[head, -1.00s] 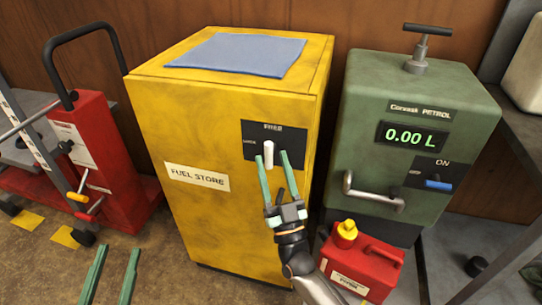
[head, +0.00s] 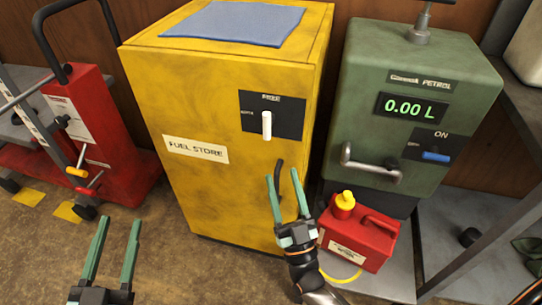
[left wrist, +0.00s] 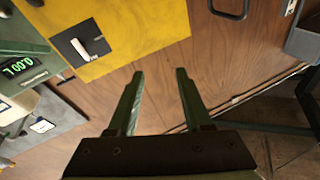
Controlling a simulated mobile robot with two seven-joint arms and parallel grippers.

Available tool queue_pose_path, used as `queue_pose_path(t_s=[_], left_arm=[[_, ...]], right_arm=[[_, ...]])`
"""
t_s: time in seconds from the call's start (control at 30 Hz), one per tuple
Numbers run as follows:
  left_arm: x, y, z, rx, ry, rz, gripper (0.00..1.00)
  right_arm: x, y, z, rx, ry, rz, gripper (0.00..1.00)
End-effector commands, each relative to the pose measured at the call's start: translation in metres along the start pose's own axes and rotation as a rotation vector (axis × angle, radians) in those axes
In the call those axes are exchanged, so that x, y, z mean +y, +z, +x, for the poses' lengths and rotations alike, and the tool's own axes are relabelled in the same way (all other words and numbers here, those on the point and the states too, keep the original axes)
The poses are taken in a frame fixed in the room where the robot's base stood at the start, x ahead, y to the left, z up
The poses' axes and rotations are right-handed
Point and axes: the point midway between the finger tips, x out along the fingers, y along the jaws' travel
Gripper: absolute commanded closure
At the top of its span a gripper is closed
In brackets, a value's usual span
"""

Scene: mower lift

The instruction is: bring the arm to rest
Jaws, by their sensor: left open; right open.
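My right gripper (head: 284,180) is open and empty, its green fingers pointing up in front of the yellow cabinet's lower right door area. A black handle shows between its fingers; I cannot tell whether they touch it. My left gripper (head: 115,232) is open and empty at the lower left of the head view, over the floor. Its open fingers also show in the left wrist view (left wrist: 160,95), with nothing between them. The yellow fuel store cabinet (head: 205,100) is shut. Its white lever (head: 266,125) stands upright below the upper label, clear above my right gripper.
A green petrol pump (head: 365,125) reading 0.00 L stands right of the cabinet. A red fuel can (head: 375,240) with a yellow cap stands close right of my right gripper. A red lift (head: 110,150) is at the left. Floor between the grippers is clear.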

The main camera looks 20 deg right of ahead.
Motion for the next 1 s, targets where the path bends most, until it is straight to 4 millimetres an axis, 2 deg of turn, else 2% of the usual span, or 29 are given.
queue_pose_path(t_s=[0.27, 0.6, 0.93, 1.0], left_arm=[[0.000, 0.001, 0.001, -0.003, -0.003, -0.002, 0.50], [0.000, 0.002, 0.001, -0.005, -0.001, 0.000, 0.50], [0.000, 0.002, 0.000, -0.005, 0.000, 0.001, 0.50], [-0.003, -0.001, 0.002, -0.048, -0.001, -0.010, 0.50]], right_arm=[[-0.003, -0.005, 0.001, -0.018, -0.032, 0.005, 0.47], [-0.025, -0.048, -0.001, -0.244, -0.280, -0.008, 0.47], [-0.021, -0.083, -0.007, -0.426, -0.352, -0.073, 0.47], [-0.020, -0.084, -0.004, -0.476, -0.346, -0.070, 0.47]])
